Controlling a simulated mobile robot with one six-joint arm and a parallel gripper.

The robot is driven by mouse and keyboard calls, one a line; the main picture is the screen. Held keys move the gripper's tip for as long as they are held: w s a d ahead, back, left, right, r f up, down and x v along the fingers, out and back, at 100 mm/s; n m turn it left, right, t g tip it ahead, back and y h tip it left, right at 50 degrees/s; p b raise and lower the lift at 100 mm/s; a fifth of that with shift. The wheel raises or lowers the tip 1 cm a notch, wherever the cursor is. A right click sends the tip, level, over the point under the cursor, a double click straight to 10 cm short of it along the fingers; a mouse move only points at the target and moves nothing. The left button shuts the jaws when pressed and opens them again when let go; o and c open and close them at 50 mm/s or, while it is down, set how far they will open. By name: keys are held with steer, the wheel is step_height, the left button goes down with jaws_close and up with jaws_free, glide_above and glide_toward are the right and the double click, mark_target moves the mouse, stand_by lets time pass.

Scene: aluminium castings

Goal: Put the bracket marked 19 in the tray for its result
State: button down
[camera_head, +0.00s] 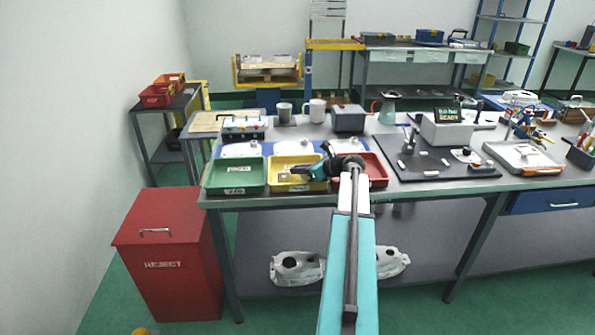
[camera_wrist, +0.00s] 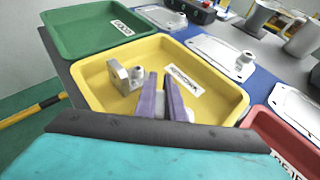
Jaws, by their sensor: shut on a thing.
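My gripper (camera_head: 296,172) reaches over the yellow tray (camera_head: 276,186). In the wrist view its two purple fingers (camera_wrist: 161,80) are shut on a small grey metal bracket (camera_wrist: 122,77), which sticks out to the left of the fingers. The bracket also shows in the head view (camera_head: 284,176). It is over or inside the yellow tray; I cannot tell whether it touches the floor. Its number cannot be read. The yellow tray's label (camera_wrist: 186,79) seems to read REWORK. A green tray (camera_head: 236,188) stands left and a red tray (camera_head: 376,180) right.
Plates with castings (camera_head: 241,149) lie on a blue mat just behind the trays. Mugs (camera_head: 317,110) and a grey box (camera_head: 348,118) stand farther back. A dark mat (camera_head: 430,172) is at right. A red REJECT bin (camera_head: 170,250) stands on the floor at left.

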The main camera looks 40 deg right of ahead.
steer(key=shift+f, duration=0.1)
steer(key=c, duration=1.8)
jaws_free()
steer(key=shift+c, duration=0.2)
steer(key=shift+s, duration=0.1)
steer(key=b+v, duration=0.1)
steer(key=v, duration=1.1)
